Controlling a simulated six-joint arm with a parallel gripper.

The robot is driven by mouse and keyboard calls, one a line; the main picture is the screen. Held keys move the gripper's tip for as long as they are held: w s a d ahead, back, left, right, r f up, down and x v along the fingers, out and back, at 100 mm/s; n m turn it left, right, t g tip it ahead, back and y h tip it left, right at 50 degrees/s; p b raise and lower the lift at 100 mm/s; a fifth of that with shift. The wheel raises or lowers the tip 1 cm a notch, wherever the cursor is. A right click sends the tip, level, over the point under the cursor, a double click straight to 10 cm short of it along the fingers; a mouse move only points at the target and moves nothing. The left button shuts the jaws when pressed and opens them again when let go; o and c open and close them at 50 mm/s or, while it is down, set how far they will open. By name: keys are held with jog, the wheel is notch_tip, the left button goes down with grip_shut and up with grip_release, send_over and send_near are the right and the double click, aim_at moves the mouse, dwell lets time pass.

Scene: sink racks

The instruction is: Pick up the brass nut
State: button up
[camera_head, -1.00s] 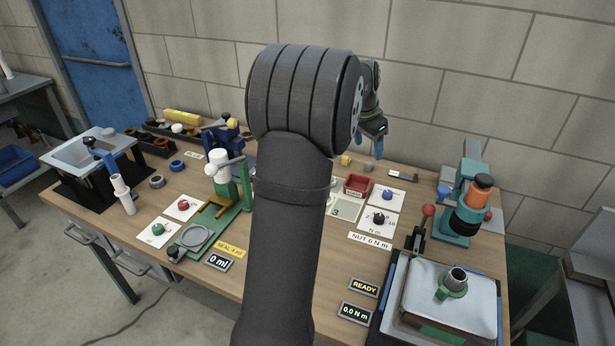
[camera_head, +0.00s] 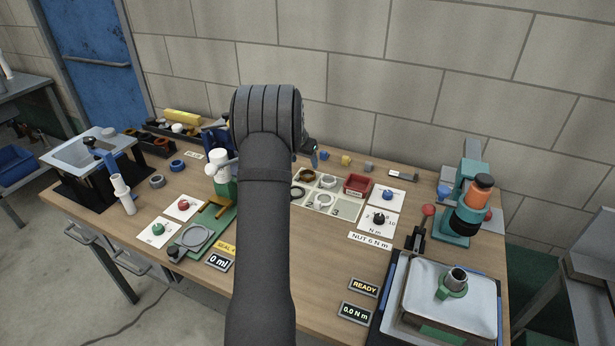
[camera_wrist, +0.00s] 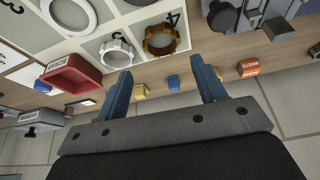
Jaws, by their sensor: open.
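The brass nut (camera_wrist: 160,40), a brown-gold ring, lies in the compartment marked 4 of a pale divided tray (camera_wrist: 88,46) in the wrist view. It also shows at the tray's back in the head view (camera_head: 307,175). My gripper (camera_wrist: 161,68) is open and empty, its two blue fingers spread wide. In the wrist image the nut appears just beyond the gap between the fingertips, apart from them. In the head view my gripper (camera_head: 314,159) is mostly hidden behind my arm, near the tray's back edge.
A white nut (camera_wrist: 117,52) sits in the compartment beside the brass nut, and a larger white ring (camera_wrist: 69,13) lies farther over. A red scrap bin (camera_wrist: 70,76) stands beside the tray. Small yellow (camera_wrist: 140,91) and blue (camera_wrist: 173,82) blocks lie near the table edge.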

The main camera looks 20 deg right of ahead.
aim_at(309, 176)
jog(key=shift+x, duration=3.95)
jog(key=shift+w+a, duration=0.1)
jog(key=c, duration=0.8)
